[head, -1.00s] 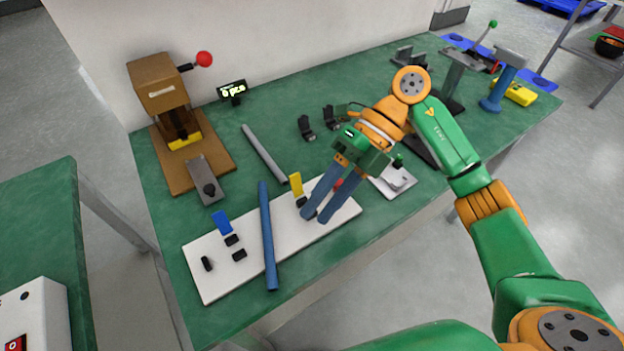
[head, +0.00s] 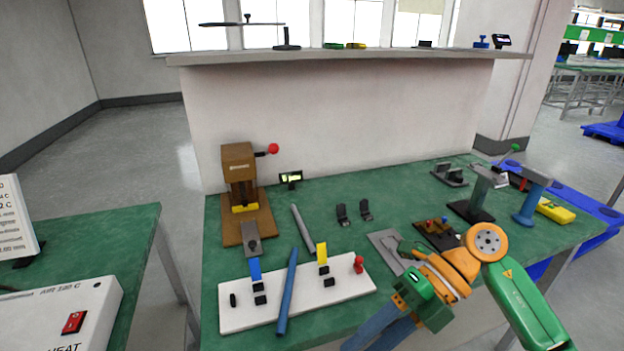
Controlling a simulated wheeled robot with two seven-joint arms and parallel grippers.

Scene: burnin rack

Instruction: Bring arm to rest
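My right arm comes in from the lower right, green and orange. Its gripper (head: 380,333) has blue fingers that point down and left, at the front edge of the green bench (head: 420,200). The fingertips are cut off by the bottom of the picture, so I cannot tell how far apart they are. Nothing is seen held in the visible part. My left arm and gripper are not in view.
A white board (head: 235,318) holds blue, yellow and red clamps; a blue rod (head: 287,290) lies across it. A grey rod (head: 302,229), a brown press (head: 240,180) and a grey stand (head: 478,195) are on the bench. A white heater box (head: 60,312) stands left.

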